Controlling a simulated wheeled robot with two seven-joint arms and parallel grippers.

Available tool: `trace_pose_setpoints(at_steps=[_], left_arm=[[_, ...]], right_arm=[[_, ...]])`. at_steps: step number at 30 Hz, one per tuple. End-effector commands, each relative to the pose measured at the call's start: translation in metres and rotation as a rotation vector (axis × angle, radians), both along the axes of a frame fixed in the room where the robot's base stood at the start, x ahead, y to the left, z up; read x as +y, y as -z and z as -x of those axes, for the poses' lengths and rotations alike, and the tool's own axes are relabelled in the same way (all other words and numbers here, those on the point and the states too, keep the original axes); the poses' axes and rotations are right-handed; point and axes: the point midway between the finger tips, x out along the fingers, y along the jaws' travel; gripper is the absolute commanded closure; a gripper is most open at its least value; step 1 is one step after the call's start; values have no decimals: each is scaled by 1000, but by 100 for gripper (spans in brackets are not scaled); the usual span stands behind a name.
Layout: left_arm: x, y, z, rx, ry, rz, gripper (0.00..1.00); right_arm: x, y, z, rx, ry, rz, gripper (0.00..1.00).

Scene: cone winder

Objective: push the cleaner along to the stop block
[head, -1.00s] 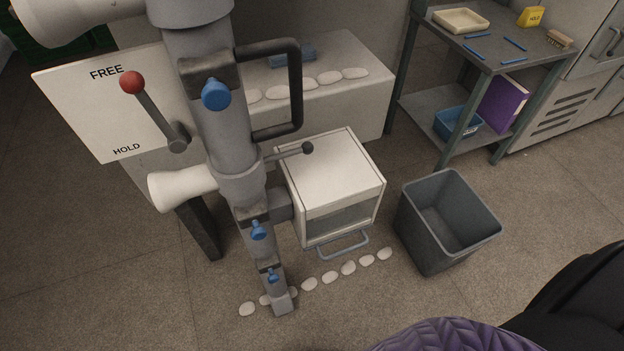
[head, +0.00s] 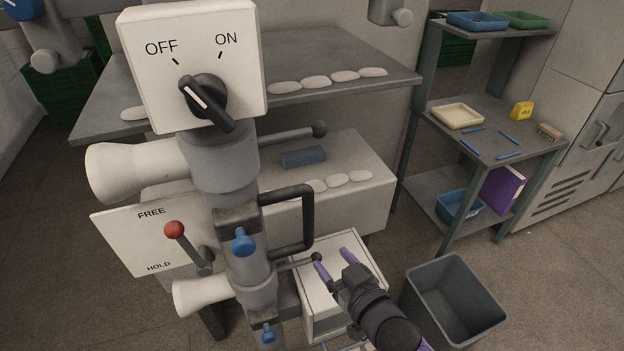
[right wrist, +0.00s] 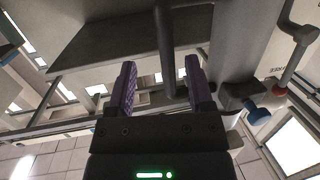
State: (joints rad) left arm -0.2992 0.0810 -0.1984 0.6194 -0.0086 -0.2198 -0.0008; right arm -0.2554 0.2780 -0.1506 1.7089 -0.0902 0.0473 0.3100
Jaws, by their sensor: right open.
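My right gripper (head: 334,262), with purple fingers, is open and empty just below and right of the handle. In the right wrist view, the handle's dark bar (right wrist: 165,50) lines up between the open fingers (right wrist: 161,88); I see no contact. A dark blue block (head: 303,157) lies on the pale machine ledge behind the column; I cannot tell whether it is the stop block. My left gripper is out of view.
A pale box (head: 345,245) is below my gripper. A grey bin (head: 455,300) and a shelf rack (head: 430,150) stand right. White lumps lie on the ledge.

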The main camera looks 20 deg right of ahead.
Motion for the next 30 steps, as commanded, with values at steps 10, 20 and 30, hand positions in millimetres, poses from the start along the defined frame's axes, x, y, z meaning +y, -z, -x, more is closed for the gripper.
trace_pose_setpoints(at_steps=[10,20,30], left_arm=[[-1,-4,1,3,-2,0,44],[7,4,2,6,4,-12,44],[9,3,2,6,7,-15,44]], right_arm=[[16,-54,-46,-131,-31,-35,33],[29,-53,-99,-126,-31,-34,33],[30,-54,-103,-124,-31,-32,37]])
